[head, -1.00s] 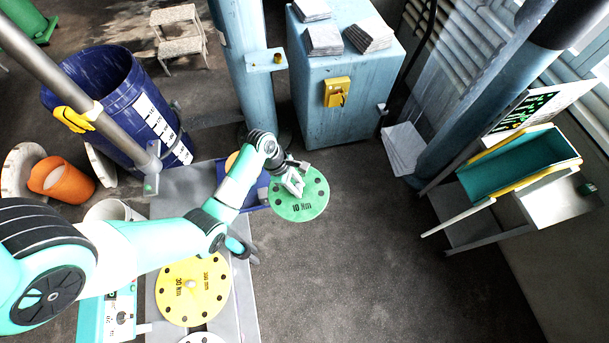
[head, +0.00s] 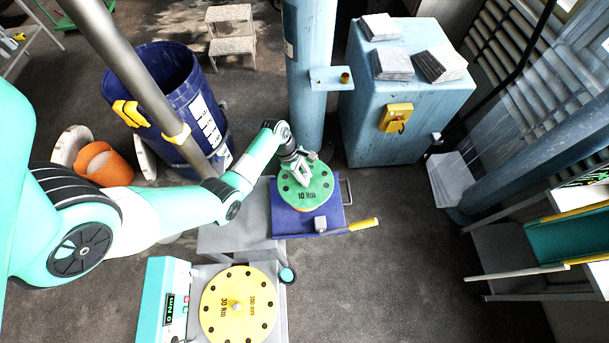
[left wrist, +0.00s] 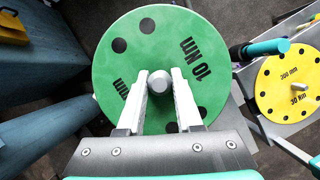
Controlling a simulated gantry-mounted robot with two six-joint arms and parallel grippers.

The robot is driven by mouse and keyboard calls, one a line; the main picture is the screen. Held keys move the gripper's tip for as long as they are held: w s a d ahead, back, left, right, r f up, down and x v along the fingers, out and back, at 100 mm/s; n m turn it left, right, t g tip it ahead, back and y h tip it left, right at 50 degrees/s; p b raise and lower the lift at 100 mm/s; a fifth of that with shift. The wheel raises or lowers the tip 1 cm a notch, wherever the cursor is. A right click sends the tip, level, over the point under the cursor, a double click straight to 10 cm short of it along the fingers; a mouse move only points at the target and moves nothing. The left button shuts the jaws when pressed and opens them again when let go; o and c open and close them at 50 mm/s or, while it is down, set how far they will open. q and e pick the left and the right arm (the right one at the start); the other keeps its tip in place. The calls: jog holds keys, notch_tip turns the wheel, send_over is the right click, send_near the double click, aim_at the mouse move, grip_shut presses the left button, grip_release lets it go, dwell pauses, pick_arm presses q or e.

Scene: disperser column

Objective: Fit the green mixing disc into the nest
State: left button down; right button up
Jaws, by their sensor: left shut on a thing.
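The green mixing disc (head: 306,185) is round, with black dots and printed text reading 10 Nm. My left gripper (head: 301,172) is shut on the grey knob at its centre, which shows between the fingers in the left wrist view (left wrist: 159,84). The disc is over a blue plate (head: 336,219), with a thin orange-tan edge showing under its front rim. I cannot tell whether the disc touches what is below. Whatever lies under the disc, including any nest, is hidden. My right gripper does not show.
A yellow disc (head: 238,305) marked 30 Nm lies in front, beside a teal display box (head: 165,300). A yellow handle (head: 364,224) sticks out right of the blue plate. A light-blue column (head: 307,90) stands close behind. The floor to the right is clear.

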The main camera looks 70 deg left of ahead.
aim_at(293, 176)
pick_arm(q)
jog(key=shift+r, duration=0.1)
notch_tip(293, 176, down, 7)
jog(key=b, duration=0.5)
jog(key=shift+f, duration=0.2)
jog(key=shift+f+b, duration=0.9)
jog(key=shift+b, duration=0.1)
dwell(1.0)
jog(key=c, duration=0.5)
grip_release()
jog(key=p+v, duration=0.2)
jog(key=v, duration=0.9)
jog(key=shift+s+a+r+p, duration=0.15)
jog(key=shift+s+r+p, duration=0.05)
jog(key=shift+r+p, duration=0.15)
